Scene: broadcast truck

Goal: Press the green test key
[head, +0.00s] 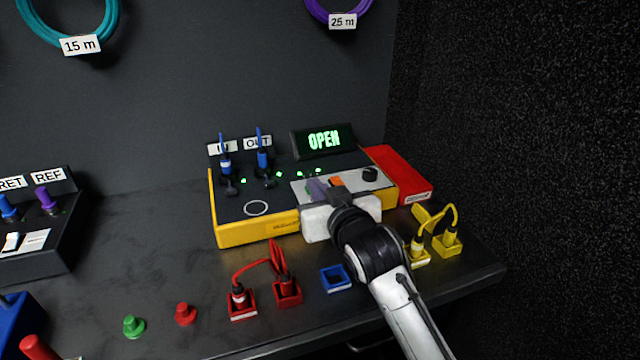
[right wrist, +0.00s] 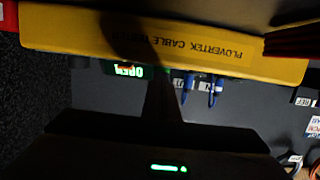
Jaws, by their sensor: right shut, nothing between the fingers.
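The cable tester (head: 235,232) is a yellow case with a dark top on the bench. Its tilted display (head: 323,139) reads OPEN in green. Two blue plugs stand upright in it, one (head: 225,163) by the IN label and one (head: 263,159) by OUT. My right gripper (head: 322,188) is shut and empty over the light panel on the tester's right half. A purple piece and an orange piece (head: 337,182) show around its fingers. I cannot make out a green key; the gripper hides part of the panel. The right wrist view shows the tester's lettered yellow side (right wrist: 215,45) upside down.
A red box (head: 400,172) adjoins the tester's right side. A black dial (head: 370,174) is near my gripper. Red plugs (head: 287,288), a blue socket (head: 337,278) and yellow plugs (head: 447,242) stand in front. Green (head: 133,326) and red (head: 185,314) knobs are front left.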

